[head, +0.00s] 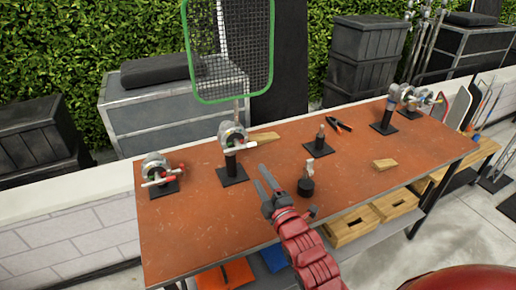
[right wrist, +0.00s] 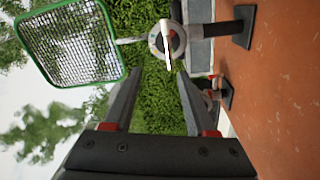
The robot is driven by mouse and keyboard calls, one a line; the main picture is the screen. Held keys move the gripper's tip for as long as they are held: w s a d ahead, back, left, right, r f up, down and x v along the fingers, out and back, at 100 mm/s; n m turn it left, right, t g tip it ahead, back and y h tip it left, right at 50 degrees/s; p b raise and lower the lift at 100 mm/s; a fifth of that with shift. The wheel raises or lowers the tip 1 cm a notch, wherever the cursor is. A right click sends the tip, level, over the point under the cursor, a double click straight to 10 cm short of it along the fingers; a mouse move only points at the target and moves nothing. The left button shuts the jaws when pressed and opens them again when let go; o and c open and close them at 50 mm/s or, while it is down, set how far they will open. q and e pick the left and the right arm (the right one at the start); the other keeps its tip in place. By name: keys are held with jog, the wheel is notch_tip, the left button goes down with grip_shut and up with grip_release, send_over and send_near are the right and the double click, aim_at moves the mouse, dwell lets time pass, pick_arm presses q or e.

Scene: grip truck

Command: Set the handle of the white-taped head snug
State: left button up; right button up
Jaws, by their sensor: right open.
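A grip head (head: 232,134) stands upright on a black post and square base near the table's left middle. It holds the rod of a green-framed net panel (head: 271,50). In the right wrist view this head (right wrist: 158,42) shows a pale ring and a white-and-red handle across its face; whether the white is tape I cannot tell. Another head (head: 156,167), with red-tipped handles, stands at the table's left end. My right gripper (head: 262,175) is open and empty, in front of and right of the net's head, apart from it. My left gripper is not in view.
The orange table (head: 200,222) also bears a small post (head: 320,140), a black knobbed piece (head: 306,183), pliers (head: 340,125), wooden wedges (head: 384,164) and more heads (head: 390,98) at the right. The front left tabletop is clear.

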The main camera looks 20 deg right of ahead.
jog(key=b, duration=0.3)
send_near(239, 146)
jog(key=shift+n+g, duration=0.3)
jog(key=shift+n, duration=0.1)
jog(key=w, duration=0.9)
jog(key=shift+w+a, duration=0.1)
jog(key=shift+w, duration=0.2)
jog(key=shift+w+f, duration=0.2)
jog(key=shift+w, duration=0.25)
grip_shut()
